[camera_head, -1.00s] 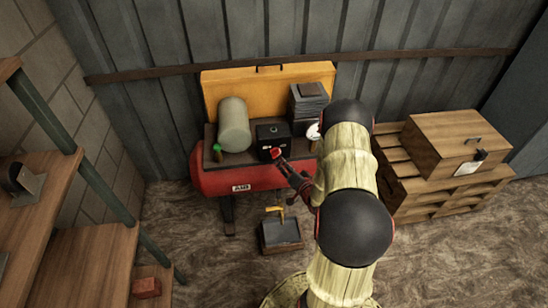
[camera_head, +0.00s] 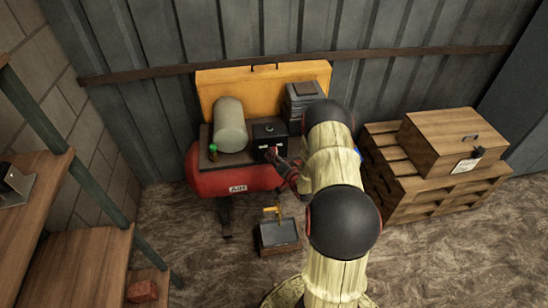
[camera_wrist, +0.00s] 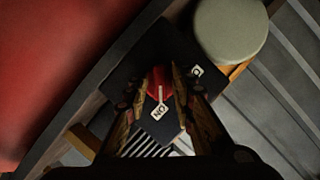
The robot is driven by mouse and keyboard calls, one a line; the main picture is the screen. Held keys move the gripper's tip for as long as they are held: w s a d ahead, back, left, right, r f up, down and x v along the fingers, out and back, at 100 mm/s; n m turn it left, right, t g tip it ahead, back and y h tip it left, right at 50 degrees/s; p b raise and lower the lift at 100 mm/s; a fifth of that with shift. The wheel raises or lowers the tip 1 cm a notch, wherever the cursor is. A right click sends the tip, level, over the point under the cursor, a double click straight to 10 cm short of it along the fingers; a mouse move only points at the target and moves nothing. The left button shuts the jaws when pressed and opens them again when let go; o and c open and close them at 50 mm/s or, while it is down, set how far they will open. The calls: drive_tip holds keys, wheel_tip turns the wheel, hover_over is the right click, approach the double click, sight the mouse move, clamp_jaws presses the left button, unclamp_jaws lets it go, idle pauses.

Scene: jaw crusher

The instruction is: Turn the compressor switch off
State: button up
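The compressor (camera_head: 238,182) has a red tank and stands against the back wall. Its black switch box (camera_head: 269,132) sits on top, right of a grey-green cylinder. In the wrist view a red switch knob (camera_wrist: 157,82) with a pale pointer line is on the dark box face. The pointer lies toward a white "ON" label (camera_wrist: 159,110). My gripper (camera_wrist: 163,76) has one finger on each side of the knob, at the box front (camera_head: 275,154). Whether the fingers press on it I cannot tell.
The grey-green cylinder (camera_head: 229,125) and a small green-topped part (camera_head: 213,151) are left of the box. A yellow panel (camera_head: 225,84) stands behind. A small box with a yellow handle (camera_head: 277,237) is on the floor. A wooden crate (camera_head: 450,140) sits on pallets at right.

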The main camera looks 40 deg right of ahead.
clamp_jaws()
idle(0.5)
drive_tip(key=shift+w+a+n+g+h+b, duration=0.1)
drive_tip(key=shift+n+g+h+b, duration=0.55)
drive_tip(key=shift+n+h, duration=1)
drive_tip(key=shift+s+a+n+g+h+b, duration=0.1)
drive_tip(key=shift+n+g+h+b, duration=0.55)
drive_tip(key=shift+n, duration=1.85)
drive_tip(key=shift+w+n+g+h+b, duration=0.1)
drive_tip(key=shift+n+g+h+b, duration=0.55)
drive_tip(key=shift+n+h, duration=1.05)
drive_tip(key=shift+n+y, duration=0.3)
drive_tip(key=shift+n, duration=0.15)
